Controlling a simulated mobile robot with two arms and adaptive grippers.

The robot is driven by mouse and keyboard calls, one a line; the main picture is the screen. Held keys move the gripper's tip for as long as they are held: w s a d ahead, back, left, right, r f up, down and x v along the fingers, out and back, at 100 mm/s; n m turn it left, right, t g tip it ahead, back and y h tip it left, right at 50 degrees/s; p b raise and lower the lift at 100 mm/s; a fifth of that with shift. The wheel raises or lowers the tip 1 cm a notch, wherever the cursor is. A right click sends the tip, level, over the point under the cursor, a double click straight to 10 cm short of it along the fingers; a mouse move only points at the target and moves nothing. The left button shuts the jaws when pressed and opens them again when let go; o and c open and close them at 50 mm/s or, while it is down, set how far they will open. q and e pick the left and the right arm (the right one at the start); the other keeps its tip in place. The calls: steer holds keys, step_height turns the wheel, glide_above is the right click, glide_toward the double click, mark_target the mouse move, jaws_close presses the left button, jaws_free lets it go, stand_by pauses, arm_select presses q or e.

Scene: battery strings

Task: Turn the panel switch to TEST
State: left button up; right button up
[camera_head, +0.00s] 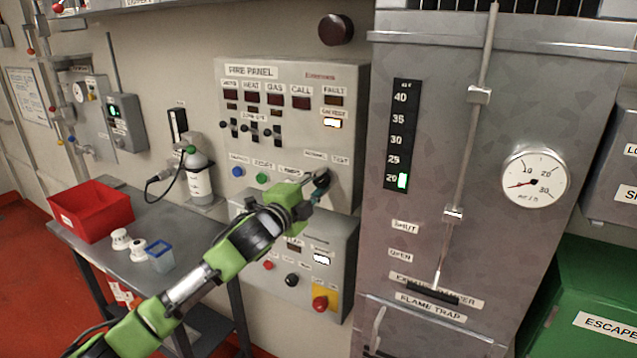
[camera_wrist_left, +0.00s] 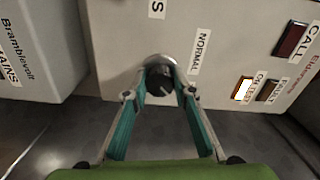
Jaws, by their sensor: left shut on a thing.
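The panel switch (camera_head: 322,179) is a dark round knob at the lower right of the grey fire panel (camera_head: 232,105). Labels sit above it, one reading TEST (camera_head: 341,160). In the left wrist view the black knob (camera_wrist_left: 160,84) sits in a pale round collar, with a NORMAL label (camera_wrist_left: 200,52) beside it. My left gripper (camera_head: 312,187) is at the switch, its fingers on both sides of the knob and shut on it. The fingers also show in the wrist view (camera_wrist_left: 159,95). I cannot tell which label the knob points to. My right gripper is not in view.
A lit lamp (camera_head: 332,123) is at the panel's right. Below hangs another grey box with a red button (camera_head: 320,303). A metal cabinet (camera_head: 480,130) with a rod and gauge stands close on the right. A red bin (camera_head: 90,208) is on the left table.

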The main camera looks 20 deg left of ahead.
arm_select(q)
steer(key=shift+f, duration=0.1)
steer(key=o, duration=1.1)
steer(key=shift+d, duration=0.1)
steer(key=s+a, duration=0.1)
steer(key=s, duration=1.1)
